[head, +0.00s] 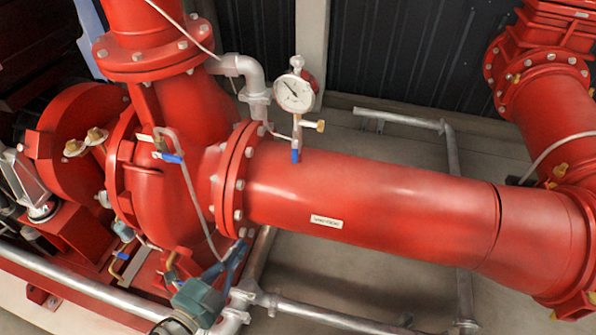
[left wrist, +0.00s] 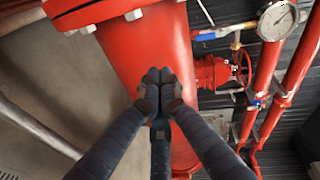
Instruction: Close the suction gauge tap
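The suction gauge (head: 294,93) has a round white dial and stands above the thick red suction pipe (head: 375,200), just right of a bolted flange. Its tap has a blue lever (head: 296,155) low on the stem, by the pipe, appearing in line with the stem. A brass fitting (head: 320,126) sticks out to the right.
The red pump body (head: 165,205) stands left of the flange. A thin bent tube with another blue lever (head: 171,157) crosses its front. Grey floor rails (head: 340,315) run below and behind the pipe. The space directly in front of the pipe's right half looks clear.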

